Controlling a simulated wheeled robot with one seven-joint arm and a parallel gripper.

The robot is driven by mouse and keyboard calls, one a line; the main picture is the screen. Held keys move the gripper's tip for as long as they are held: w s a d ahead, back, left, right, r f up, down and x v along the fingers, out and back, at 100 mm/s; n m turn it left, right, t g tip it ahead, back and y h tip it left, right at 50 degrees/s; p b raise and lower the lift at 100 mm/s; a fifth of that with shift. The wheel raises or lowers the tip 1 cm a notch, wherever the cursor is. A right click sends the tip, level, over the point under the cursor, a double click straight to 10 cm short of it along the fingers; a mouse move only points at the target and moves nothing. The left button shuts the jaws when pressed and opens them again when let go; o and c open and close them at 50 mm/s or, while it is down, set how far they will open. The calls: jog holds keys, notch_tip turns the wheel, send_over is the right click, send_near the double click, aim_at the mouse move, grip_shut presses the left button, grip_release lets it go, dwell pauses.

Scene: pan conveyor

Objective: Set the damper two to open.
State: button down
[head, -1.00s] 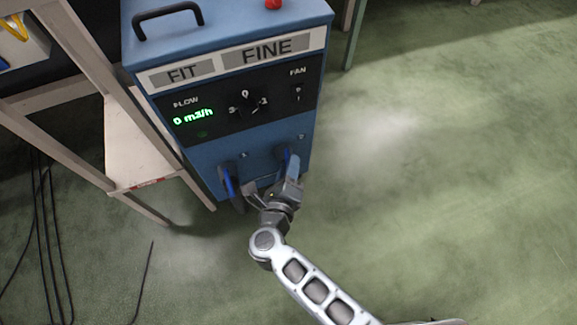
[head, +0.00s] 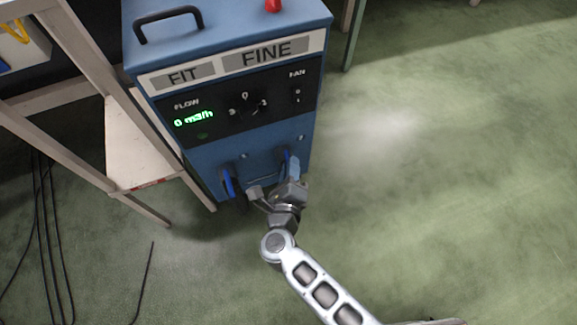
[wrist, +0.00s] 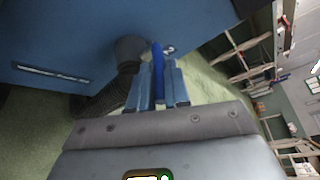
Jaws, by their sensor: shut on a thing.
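The blue machine (head: 215,155) has two blue levers low on its front, the left lever (head: 228,182) and the right lever (head: 287,158). The labels beside them are too small to read, so I cannot tell which is damper two. My gripper (head: 291,172) is at the right lever. In the wrist view, my gripper (wrist: 160,82) is shut with the blue lever (wrist: 157,60) between its two fingers. The fingers hide part of the lever. A dark round pipe fitting (wrist: 130,50) with a ribbed hose sits beside the fingers.
The machine's panel (head: 240,105) has a knob, a fan switch and a green display reading 0 m3/h. A pale wooden frame (head: 85,100) stands close on the left, with black cables (head: 45,230) on the floor. The green floor on the right is clear.

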jog(key=shift+w+d+n+y, duration=0.1)
jog(key=shift+d+n+y, duration=0.15)
jog(key=shift+n+y, duration=0.35)
jog(key=shift+w+d+n+y, duration=0.15)
jog(key=shift+n+y, duration=0.25)
jog(key=shift+y, duration=0.4)
jog(key=shift+s, duration=0.1)
jog(key=c, duration=1.1)
grip_release()
jog(key=shift+s, duration=0.15)
jog(key=p+v, duration=0.2)
jog(key=v, duration=0.5)
jog(key=shift+s, duration=0.3)
jog(key=shift+d, duration=0.1)
